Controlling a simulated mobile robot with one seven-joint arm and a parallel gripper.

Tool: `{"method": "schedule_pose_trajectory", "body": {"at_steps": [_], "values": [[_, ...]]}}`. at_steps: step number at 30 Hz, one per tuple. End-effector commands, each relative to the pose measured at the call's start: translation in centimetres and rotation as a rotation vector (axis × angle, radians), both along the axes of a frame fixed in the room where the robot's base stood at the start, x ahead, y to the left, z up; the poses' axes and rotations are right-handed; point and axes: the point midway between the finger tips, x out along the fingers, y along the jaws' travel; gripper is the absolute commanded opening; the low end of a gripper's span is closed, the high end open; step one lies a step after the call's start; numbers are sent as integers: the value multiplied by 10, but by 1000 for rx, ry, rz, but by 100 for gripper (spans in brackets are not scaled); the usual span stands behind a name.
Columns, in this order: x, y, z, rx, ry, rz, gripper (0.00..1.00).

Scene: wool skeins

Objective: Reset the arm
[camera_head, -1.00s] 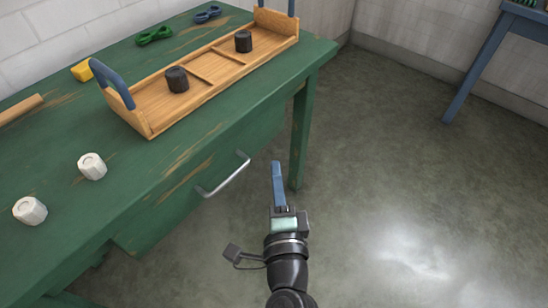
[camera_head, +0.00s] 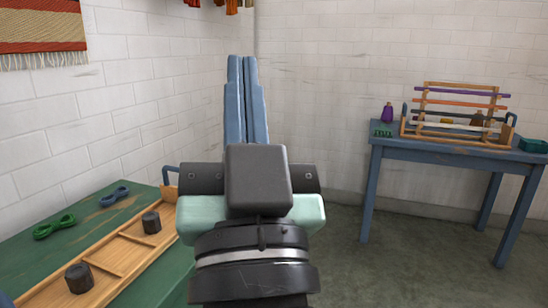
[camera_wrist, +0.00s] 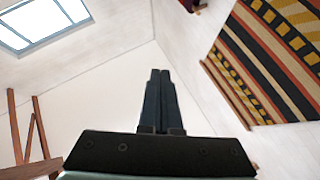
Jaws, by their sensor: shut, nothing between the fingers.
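My gripper (camera_head: 247,100) stands upright in the middle of the head view, raised in front of the white wall. Its two blue fingers are together, with nothing between them. In the wrist view my gripper (camera_wrist: 160,98) is also shut and empty, pointing toward the upper corner of the room. It touches nothing.
A green table (camera_head: 75,225) at lower left bears a wooden tray (camera_head: 125,255) with dark cylinders, plus a green skein (camera_head: 54,227) and a blue skein (camera_head: 114,197). A blue table (camera_head: 455,151) at right bears a wooden rack (camera_head: 440,88). A woven hanging (camera_wrist: 270,60) is on the wall.

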Motion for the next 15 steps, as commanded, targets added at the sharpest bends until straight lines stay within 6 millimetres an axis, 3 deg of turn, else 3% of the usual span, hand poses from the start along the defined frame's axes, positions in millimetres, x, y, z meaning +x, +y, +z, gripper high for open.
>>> {"method": "schedule_pose_trajectory", "body": {"at_steps": [1,4,6,15], "values": [[-18,-10,29,-36,-68,-81,0],[-53,-29,70,-90,-173,-243,0],[-44,-26,93,-86,-146,-221,0],[-43,-26,177,-84,-143,-215,0]]}}
